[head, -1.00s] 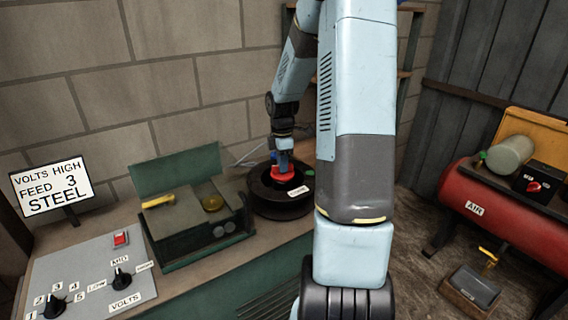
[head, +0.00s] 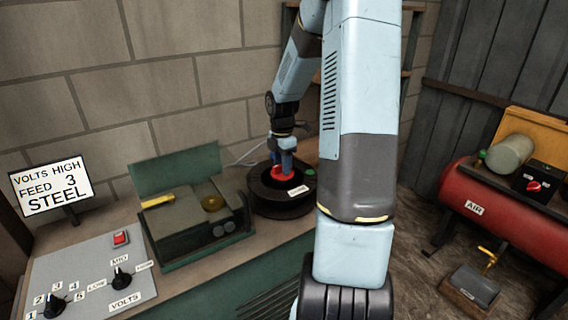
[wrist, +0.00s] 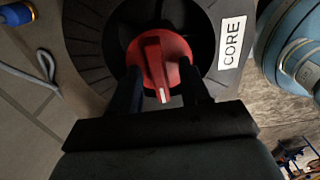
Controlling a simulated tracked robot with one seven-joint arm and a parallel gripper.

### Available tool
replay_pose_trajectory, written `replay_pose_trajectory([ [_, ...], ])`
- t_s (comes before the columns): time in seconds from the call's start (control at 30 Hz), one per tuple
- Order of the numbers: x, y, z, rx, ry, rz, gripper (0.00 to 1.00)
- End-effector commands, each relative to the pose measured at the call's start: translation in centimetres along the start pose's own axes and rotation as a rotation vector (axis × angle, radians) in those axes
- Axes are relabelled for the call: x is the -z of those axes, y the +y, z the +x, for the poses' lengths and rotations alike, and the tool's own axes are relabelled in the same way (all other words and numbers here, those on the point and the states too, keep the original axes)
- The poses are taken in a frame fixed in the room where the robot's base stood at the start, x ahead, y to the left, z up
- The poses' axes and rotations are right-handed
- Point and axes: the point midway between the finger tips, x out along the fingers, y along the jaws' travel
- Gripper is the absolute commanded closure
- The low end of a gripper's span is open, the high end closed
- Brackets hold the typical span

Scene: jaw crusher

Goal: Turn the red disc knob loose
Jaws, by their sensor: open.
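The red disc knob (wrist: 178,50) shows in the wrist view, with a raised grip bar and a white mark at its near end. It sits at the middle of a dark round spool labelled CORE (wrist: 88,32). The spool also shows in the head view (head: 262,205), on the bench. My gripper (wrist: 161,88) is open, pointing down at the knob, with one dark finger on each side of the bar's near end. I cannot tell whether the fingers touch it.
A green-lidded machine (head: 200,225) stands just left of the spool. A grey control panel (head: 90,275) with black dials lies further left, below a sign (head: 50,188) reading VOLTS HIGH, FEED 3, STEEL. A red air tank (head: 490,215) is at the right.

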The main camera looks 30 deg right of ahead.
Motion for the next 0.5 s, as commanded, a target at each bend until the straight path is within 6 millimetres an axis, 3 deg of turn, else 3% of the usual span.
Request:
replay_pose_trajectory([
  [0.27, 0.0, 0.1, -0.5, -0.003, -0.002, 0.0, 0.54],
  [0.5, -0.1, 0.1, -3.9, -0.005, -0.004, 0.001, 0.54],
])
